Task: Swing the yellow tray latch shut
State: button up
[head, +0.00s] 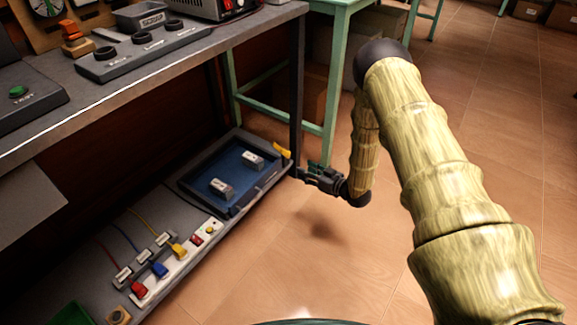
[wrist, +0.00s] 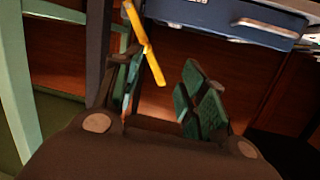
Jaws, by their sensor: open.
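The yellow tray latch (head: 282,151) sits at the right front corner of the tray (head: 238,208) on the low shelf. In the wrist view the latch (wrist: 147,45) is a slim bent yellow bar, slanting down beside the left finger. My gripper (head: 312,171) is just right of the latch in the head view, low above the floor. In the wrist view my gripper (wrist: 160,84) is open, with its green-padded fingers apart. The latch's lower end shows between the fingers, nearer the left one. I cannot tell whether it touches. The tray (wrist: 222,17) shows beyond as a blue panel.
A power strip (head: 170,262) with coloured plugs lies left of the tray. The bench leg (head: 296,95) stands close behind the latch, with a green table frame (head: 330,100) to its right. The tiled floor (head: 290,260) in front is clear.

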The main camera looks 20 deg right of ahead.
aim_at(289, 154)
jog(key=w+d+f+n+y+b, duration=0.2)
jog(key=w+d+n+y+b, duration=0.1)
jog(key=w+b, duration=0.3)
jog(key=shift+t, duration=0.3)
jog(key=shift+s+a+b+x, duration=0.15)
jog(key=shift+b+x, duration=0.85)
jog(key=shift+x, duration=0.65)
jog(key=shift+s+a+b+x, duration=0.15)
jog(key=shift+b+x, duration=0.8)
jog(key=shift+x, duration=0.65)
jog(key=shift+a+b+x, duration=0.15)
jog(key=shift+b+x, duration=0.85)
jog(key=shift+x, duration=0.65)
jog(key=shift+c, duration=0.4)
jog(key=shift+d, duration=0.1)
grip_shut()
